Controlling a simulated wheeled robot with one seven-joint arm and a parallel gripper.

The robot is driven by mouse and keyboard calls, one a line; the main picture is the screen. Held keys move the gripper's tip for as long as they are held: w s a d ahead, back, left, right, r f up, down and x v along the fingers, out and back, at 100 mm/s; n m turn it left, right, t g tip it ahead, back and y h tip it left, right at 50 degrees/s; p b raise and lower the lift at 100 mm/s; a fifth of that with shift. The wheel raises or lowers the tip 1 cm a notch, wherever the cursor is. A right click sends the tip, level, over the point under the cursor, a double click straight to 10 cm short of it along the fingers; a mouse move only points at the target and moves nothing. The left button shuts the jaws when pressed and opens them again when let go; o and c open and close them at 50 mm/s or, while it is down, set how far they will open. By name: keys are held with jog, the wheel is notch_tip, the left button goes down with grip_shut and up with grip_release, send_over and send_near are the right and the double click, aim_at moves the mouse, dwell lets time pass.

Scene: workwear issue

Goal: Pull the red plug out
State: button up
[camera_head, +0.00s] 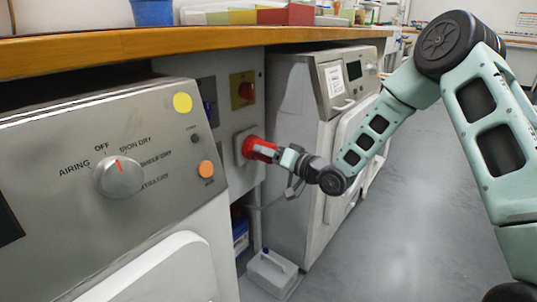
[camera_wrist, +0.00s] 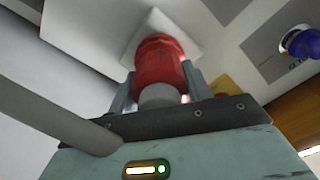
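The red plug (camera_head: 262,149) sits against a pale square socket plate (camera_head: 240,147) on the grey panel under the worktop. In the wrist view the red plug (camera_wrist: 160,62) shows a grey rear end (camera_wrist: 160,96) towards me, and its front meets the white socket plate (camera_wrist: 183,38). My gripper (camera_head: 281,156) reaches it from the right. In the wrist view my gripper's fingers (camera_wrist: 160,84) lie on both sides of the plug, with no clear gap, so it looks shut on the plug. The plug's front end is hidden.
A dryer (camera_head: 120,178) with a dial stands at left, another machine (camera_head: 300,115) at right, close to my arm. The wooden worktop edge (camera_head: 200,40) runs above. A yellow-backed red switch (camera_head: 244,90) is above the socket. A white canister (camera_head: 272,272) stands below. The floor at right is clear.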

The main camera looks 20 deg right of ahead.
jog(key=shift+c, duration=0.4)
jog(key=p+v, duration=0.1)
jog(key=v, duration=0.3)
jog(key=shift+s+d, duration=0.15)
jog(key=shift+s, duration=0.1)
jog(key=o, duration=1.4)
jog(key=shift+c, duration=0.2)
jog(key=p+v, duration=0.5)
jog(key=v, duration=1.2)
jog(key=shift+s, duration=0.15)
jog(key=shift+d, duration=0.15)
